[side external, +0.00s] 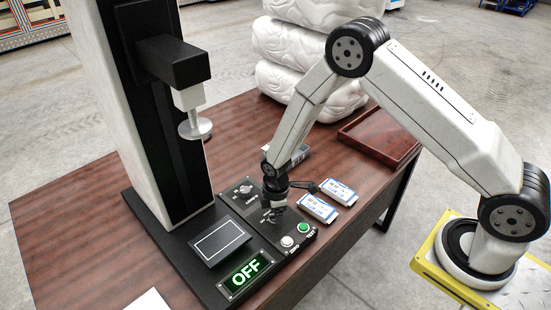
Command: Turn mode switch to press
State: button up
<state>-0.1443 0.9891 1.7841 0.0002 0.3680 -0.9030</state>
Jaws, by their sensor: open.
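A black control panel (222,212) sits at the base of a press-like machine. A round silver knob (245,189) shows on its upper left part, beside small white lettering that I cannot read surely. My gripper (272,207) points down over the panel, right of this knob. It is open, and I see nothing held in it. White markings show just below the gripper; it hides whatever control lies there. I cannot tell which control is the mode switch or where it points. A lit display (246,272) reads OFF in white on green.
A green button (303,228) and a white button (287,241) stand close in front of my gripper. Two white-blue boxes (318,208) (339,191) lie to the right. A brown tray (378,137) and stacked white bags (285,90) stand farther back. The machine's press head (195,128) hangs behind left.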

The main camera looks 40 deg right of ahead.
grip_shut()
jog(key=shift+m, duration=0.5)
jog(key=m, duration=0.4)
jog(key=shift+m, duration=0.3)
jog(key=m, duration=0.6)
jog(key=shift+a, duration=0.15)
jog(key=m, duration=0.6)
jog(key=shift+a+m, duration=0.1)
jog(key=shift+m, duration=0.3)
jog(key=m, duration=0.5)
jog(key=shift+m, duration=0.3)
